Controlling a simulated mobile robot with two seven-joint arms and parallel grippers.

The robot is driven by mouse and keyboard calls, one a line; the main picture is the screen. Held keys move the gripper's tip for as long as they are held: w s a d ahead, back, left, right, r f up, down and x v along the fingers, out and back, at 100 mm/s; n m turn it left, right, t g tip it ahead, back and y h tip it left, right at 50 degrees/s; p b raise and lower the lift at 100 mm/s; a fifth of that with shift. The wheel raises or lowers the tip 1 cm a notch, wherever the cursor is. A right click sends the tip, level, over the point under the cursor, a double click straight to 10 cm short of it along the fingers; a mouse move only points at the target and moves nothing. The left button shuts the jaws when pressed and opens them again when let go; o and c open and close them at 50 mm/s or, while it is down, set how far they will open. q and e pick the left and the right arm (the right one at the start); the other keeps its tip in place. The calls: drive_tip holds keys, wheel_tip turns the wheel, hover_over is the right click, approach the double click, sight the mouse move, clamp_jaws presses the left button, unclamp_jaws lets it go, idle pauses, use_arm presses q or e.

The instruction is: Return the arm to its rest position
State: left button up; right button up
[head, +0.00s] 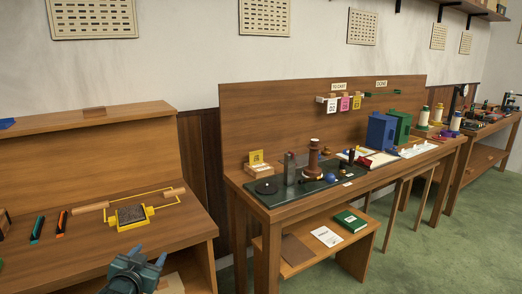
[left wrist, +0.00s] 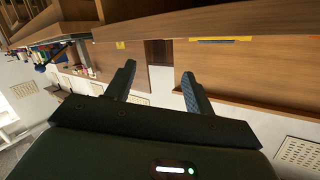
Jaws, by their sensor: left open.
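My left gripper (head: 136,266) shows at the bottom of the head view, low in front of the left wooden desk (head: 190,232). Its two fingers are apart with nothing between them. In the left wrist view the gripper (left wrist: 158,85) is also open and empty, with the wooden furniture and wall beyond it. My right gripper is not in view.
A yellow frame with a dark block (head: 131,215) lies on the left desk. The middle bench (head: 330,192) holds a dark green board (head: 290,197), a brown spindle (head: 313,160), and blue (head: 380,133) and green boxes (head: 400,126). Green floor (head: 440,235) is free at the right.

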use_arm(q)
drive_tip(key=s+d+f+g+h, duration=0.1)
drive_tip(key=s+d+f, duration=0.3)
drive_tip(key=s+f, duration=0.25)
drive_tip(key=s+d+f+g+h, duration=0.1)
drive_tip(key=s+d+f, duration=0.35)
drive_tip(key=s, duration=0.35)
drive_tip(key=s+d+f+g, duration=0.1)
drive_tip(key=s+d+f, duration=0.1)
drive_tip(key=s, duration=0.7)
drive_tip(key=s+d+f+g+h, duration=0.1)
drive_tip(key=s+d, duration=0.3)
drive_tip(key=s, duration=0.5)
drive_tip(key=shift+d+f+n+g, duration=0.3)
drive_tip(key=shift+f+g, duration=0.15)
drive_tip(key=shift+g, duration=0.05)
